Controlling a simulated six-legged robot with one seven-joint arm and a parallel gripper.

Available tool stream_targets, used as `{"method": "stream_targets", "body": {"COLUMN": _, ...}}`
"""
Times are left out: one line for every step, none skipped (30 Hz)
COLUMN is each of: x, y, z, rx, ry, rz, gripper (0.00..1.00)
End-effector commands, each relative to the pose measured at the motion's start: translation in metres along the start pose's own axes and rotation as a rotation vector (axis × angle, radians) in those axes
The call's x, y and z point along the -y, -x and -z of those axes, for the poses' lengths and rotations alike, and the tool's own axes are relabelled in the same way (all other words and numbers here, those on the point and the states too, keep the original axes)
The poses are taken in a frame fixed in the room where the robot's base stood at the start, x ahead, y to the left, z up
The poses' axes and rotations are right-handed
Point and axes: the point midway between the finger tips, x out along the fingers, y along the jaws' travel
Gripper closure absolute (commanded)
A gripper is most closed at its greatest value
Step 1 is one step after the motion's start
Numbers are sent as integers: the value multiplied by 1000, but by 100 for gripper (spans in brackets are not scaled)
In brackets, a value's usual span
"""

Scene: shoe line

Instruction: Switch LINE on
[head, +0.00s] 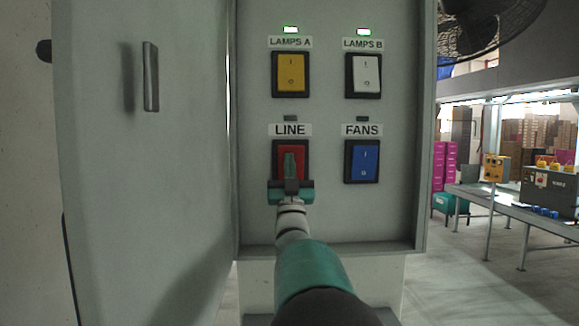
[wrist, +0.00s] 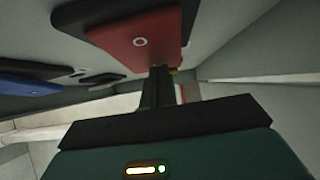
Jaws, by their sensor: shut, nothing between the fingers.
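The LINE switch (head: 291,149) is a red rocker in a black frame, lower left on the grey panel, under its LINE label (head: 290,130). The small lamp above that label is dark. My gripper (head: 289,165) is shut and empty, its fingertips in front of the red rocker in the head view, covering much of it. In the wrist view the red rocker (wrist: 135,45) shows its round mark, and my fingertips (wrist: 160,72) are close to its edge at that end; I cannot tell whether they touch.
The yellow LAMPS A switch (head: 291,73) and white LAMPS B switch (head: 366,74) have green lamps lit above. The blue FANS switch (head: 363,162) is to the right, its lamp dark. The open cabinet door (head: 150,200) stands at left.

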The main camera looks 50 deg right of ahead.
Motion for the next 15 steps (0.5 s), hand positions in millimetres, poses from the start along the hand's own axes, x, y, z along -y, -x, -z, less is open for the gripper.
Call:
{"method": "stream_targets", "body": {"x": 0, "y": 0, "z": 1, "rx": 6, "ry": 0, "rz": 0, "gripper": 100}}
{"method": "stream_targets", "body": {"x": 0, "y": 0, "z": 1, "rx": 11, "ry": 0, "rz": 0, "gripper": 100}}
{"method": "stream_targets", "body": {"x": 0, "y": -1, "z": 1, "rx": 17, "ry": 0, "rz": 0, "gripper": 100}}
{"method": "stream_targets", "body": {"x": 0, "y": -1, "z": 1, "rx": 21, "ry": 0, "rz": 0, "gripper": 100}}
{"method": "stream_targets", "body": {"x": 0, "y": -1, "z": 1, "rx": 25, "ry": 0, "rz": 0, "gripper": 100}}
{"method": "stream_targets", "body": {"x": 0, "y": -1, "z": 1, "rx": 31, "ry": -1, "rz": 0, "gripper": 100}}
{"method": "stream_targets", "body": {"x": 0, "y": -1, "z": 1, "rx": 37, "ry": -1, "rz": 0, "gripper": 100}}
{"method": "stream_targets", "body": {"x": 0, "y": -2, "z": 1, "rx": 42, "ry": -1, "rz": 0, "gripper": 100}}
{"method": "stream_targets", "body": {"x": 0, "y": -2, "z": 2, "rx": 48, "ry": -1, "rz": 0, "gripper": 100}}
{"method": "stream_targets", "body": {"x": 1, "y": -2, "z": 2, "rx": 53, "ry": -1, "rz": 1, "gripper": 100}}
{"method": "stream_targets", "body": {"x": 1, "y": -3, "z": 3, "rx": 61, "ry": -1, "rz": 1, "gripper": 100}}
{"method": "stream_targets", "body": {"x": 1, "y": -3, "z": 3, "rx": 72, "ry": -1, "rz": 1, "gripper": 100}}
{"method": "stream_targets", "body": {"x": 1, "y": -4, "z": 3, "rx": 81, "ry": -1, "rz": 1, "gripper": 100}}
{"method": "stream_targets", "body": {"x": 1, "y": -4, "z": 3, "rx": 93, "ry": -1, "rz": 1, "gripper": 100}}
{"method": "stream_targets", "body": {"x": 1, "y": -4, "z": 4, "rx": 108, "ry": -1, "rz": 1, "gripper": 100}}
